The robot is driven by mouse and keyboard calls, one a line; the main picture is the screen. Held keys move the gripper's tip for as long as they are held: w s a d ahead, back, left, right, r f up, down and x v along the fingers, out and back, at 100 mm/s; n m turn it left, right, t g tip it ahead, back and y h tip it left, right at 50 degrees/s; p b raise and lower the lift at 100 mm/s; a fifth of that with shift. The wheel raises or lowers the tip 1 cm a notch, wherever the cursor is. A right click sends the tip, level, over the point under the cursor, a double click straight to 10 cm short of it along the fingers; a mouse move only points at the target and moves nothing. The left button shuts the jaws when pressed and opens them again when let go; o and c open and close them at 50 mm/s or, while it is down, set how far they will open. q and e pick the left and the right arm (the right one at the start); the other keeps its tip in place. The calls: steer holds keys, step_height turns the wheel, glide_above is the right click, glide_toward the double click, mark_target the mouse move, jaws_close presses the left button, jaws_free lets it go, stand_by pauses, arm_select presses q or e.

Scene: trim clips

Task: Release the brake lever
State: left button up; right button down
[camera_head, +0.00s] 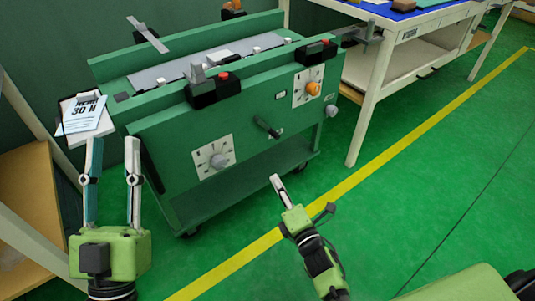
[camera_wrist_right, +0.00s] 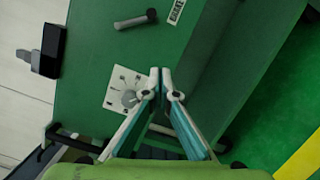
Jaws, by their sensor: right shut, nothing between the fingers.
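A green cart (camera_head: 174,128) stands in front of me. A short dark lever (camera_head: 266,128) sticks out from its front panel, between two dials. In the right wrist view the lever (camera_wrist_right: 135,20) is a grey-and-black handle beside a small white label (camera_wrist_right: 176,11), whose text is hard to read. My right gripper (camera_head: 275,179) is shut and empty, below the lever and apart from it in the head view. Its closed fingertips show in the wrist view (camera_wrist_right: 160,72), overlapping the dial plate's edge. My left gripper (camera_head: 115,141) is open and empty, with fingers pointing up at the cart's left.
A grey dial (camera_head: 214,160) and an orange knob (camera_head: 312,88) sit on the cart's front. Dark blocks with red buttons (camera_head: 223,75) line its top edge. A clipboard (camera_head: 84,117) is at the left, a workbench (camera_head: 385,75) at the right.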

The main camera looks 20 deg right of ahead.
arm_select(q)
steer(key=shift+s+a+r+t+h, duration=0.2)
steer(key=shift+s+r, duration=0.2)
steer(key=shift+r, duration=0.15)
steer(key=shift+s+a+r+t+h, duration=0.1)
steer(key=shift+s+a+r+h, duration=0.1)
steer(key=shift+s+r, duration=0.3)
arm_select(e)
steer(key=shift+w+r+n+t, duration=0.3)
steer(key=shift+r+n, duration=0.1)
steer(key=shift+r, duration=0.25)
